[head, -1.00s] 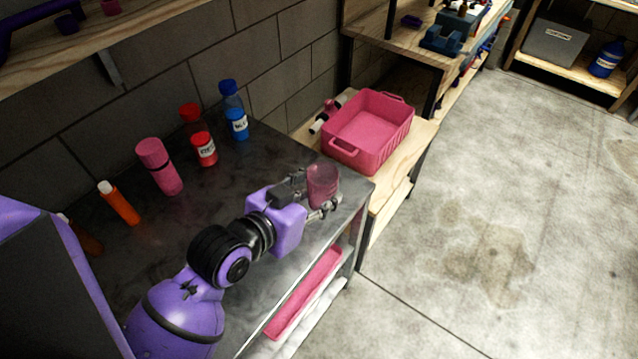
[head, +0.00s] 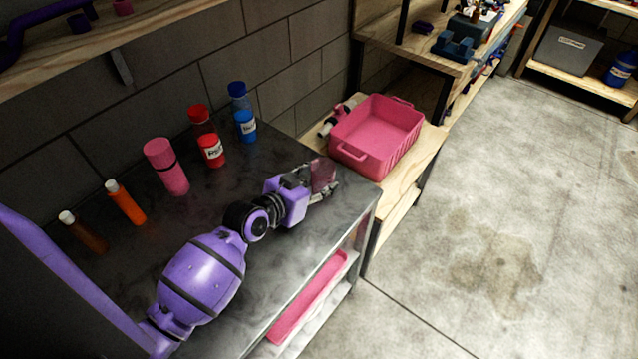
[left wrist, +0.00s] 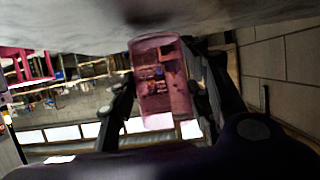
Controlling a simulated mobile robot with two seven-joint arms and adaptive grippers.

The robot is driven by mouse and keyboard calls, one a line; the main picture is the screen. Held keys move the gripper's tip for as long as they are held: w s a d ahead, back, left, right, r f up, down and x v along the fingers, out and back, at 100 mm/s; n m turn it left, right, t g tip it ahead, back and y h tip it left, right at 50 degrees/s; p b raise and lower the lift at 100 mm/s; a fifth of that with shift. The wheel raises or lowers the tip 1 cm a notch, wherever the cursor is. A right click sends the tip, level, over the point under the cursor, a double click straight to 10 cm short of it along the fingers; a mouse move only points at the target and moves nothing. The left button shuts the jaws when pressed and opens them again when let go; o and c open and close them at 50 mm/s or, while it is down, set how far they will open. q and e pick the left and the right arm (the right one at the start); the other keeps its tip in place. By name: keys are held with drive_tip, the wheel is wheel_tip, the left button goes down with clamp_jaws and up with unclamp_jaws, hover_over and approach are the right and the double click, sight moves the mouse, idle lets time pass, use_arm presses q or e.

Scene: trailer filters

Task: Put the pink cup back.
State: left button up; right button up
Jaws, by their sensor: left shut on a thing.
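The pink cup (head: 322,174) is translucent and sits between the fingers of my left gripper (head: 312,186), near the right end of the dark metal table (head: 225,270). In the left wrist view, the cup (left wrist: 163,82) fills the space between the two dark fingers (left wrist: 165,100), which are shut on it. Whether its base touches the tabletop cannot be told. My right gripper is in neither current view.
A pink basket (head: 377,135) stands on a wooden shelf right of the table. A pink tray (head: 308,298) lies below.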

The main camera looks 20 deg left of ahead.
use_arm(q)
drive_tip(key=shift+f, duration=0.65)
drive_tip(key=o, duration=1.3)
drive_tip(key=shift+r, duration=0.1)
drive_tip(key=shift+r, duration=0.25)
drive_tip(key=v, duration=1)
drive_tip(key=shift+s+a, duration=0.15)
drive_tip(key=shift+s, duration=0.25)
drive_tip(key=shift+s+a+r, duration=0.15)
drive_tip(key=shift+s+r, duration=0.1)
drive_tip(key=shift+s, duration=0.2)
